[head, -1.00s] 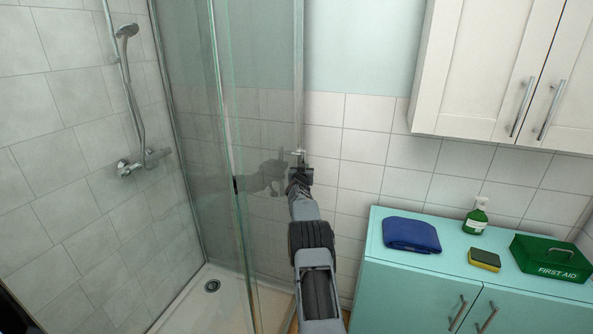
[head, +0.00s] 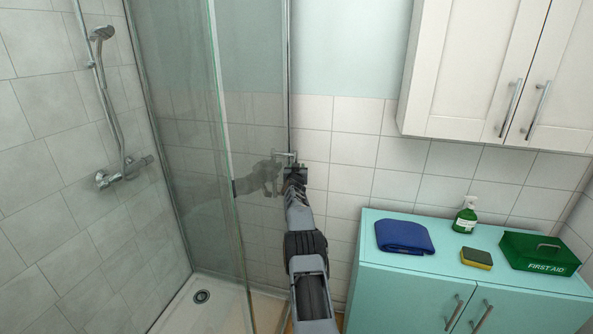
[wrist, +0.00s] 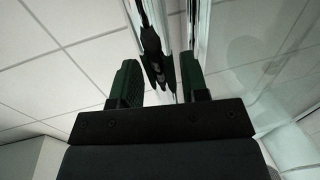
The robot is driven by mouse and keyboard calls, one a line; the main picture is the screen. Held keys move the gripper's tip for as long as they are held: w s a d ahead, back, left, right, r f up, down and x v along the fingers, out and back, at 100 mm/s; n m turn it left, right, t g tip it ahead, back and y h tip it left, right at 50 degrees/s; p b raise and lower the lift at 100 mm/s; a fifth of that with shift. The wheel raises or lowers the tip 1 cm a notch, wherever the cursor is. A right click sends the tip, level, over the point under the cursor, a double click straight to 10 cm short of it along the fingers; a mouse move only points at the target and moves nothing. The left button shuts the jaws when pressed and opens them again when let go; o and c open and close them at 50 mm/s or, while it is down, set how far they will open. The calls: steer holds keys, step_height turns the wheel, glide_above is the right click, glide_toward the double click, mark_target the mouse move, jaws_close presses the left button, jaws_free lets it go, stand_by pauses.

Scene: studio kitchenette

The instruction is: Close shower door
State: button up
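The glass shower door (head: 255,90) is a clear panel whose metal-edged upright (head: 289,100) stands at the picture's centre. A small metal handle (head: 285,154) shows near that edge. I cannot tell exactly how far the door stands open. My gripper (head: 296,174) is at the handle's height, right by the door's edge. In the wrist view, the two dark green fingers of my gripper (wrist: 160,82) are spread apart, with a door upright (wrist: 190,45) and a dark fitting (wrist: 151,50) between or just beyond them. A clear gap shows beside the left finger. Whether the right finger touches is unclear.
The shower tray (head: 185,305) with its drain (head: 201,296) lies behind the glass, and a shower head (head: 102,33) hangs on the left wall. A turquoise cabinet (head: 400,300) stands at right, with white wall cupboards (head: 460,80) above.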

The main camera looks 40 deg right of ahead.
steer(key=shift+o, duration=0.5)
steer(key=shift+a, duration=0.15)
steer(key=b+v, duration=0.7)
steer(key=v, duration=0.6)
steer(key=shift+s+a, duration=0.25)
steer(key=shift+a, duration=0.05)
steer(key=shift+a, duration=0.1)
